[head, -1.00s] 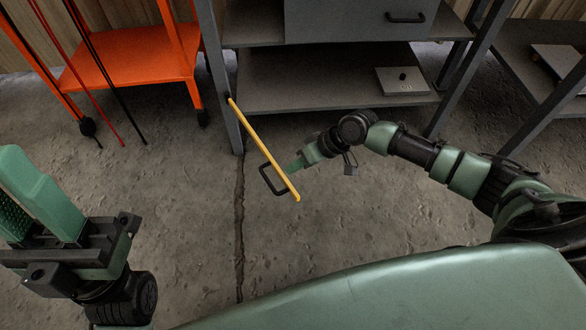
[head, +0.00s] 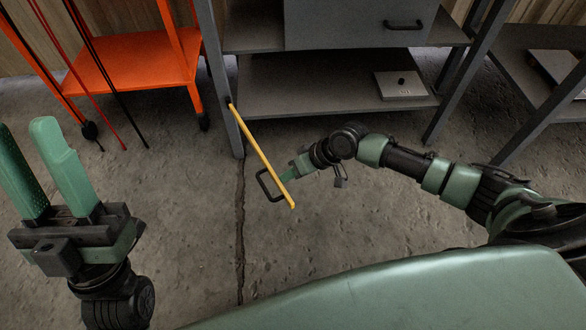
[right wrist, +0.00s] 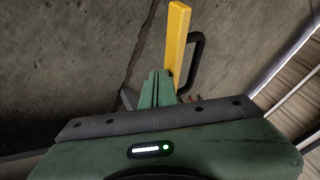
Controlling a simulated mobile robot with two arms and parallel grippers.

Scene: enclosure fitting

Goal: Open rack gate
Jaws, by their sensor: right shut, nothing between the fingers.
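The rack gate is a yellow bar (head: 262,158) hinged at the left post of the grey rack. It stands swung out from the rack towards me, with a black loop handle (head: 262,184) near its free end. My right gripper (head: 286,175) is shut at the bar's right side, close to the handle end; nothing is between its fingers. In the right wrist view the shut green fingers (right wrist: 157,88) lie beside or against the yellow bar (right wrist: 178,40), with the handle (right wrist: 196,62) at its other side. My left gripper (head: 45,170) is open and empty at the left, far from the bar.
The grey rack (head: 335,105) has a lower shelf with a small grey plate (head: 401,85) and a drawer (head: 360,22) above. An orange cart (head: 135,68) with leaning rods stands at the back left. The floor around the bar is clear.

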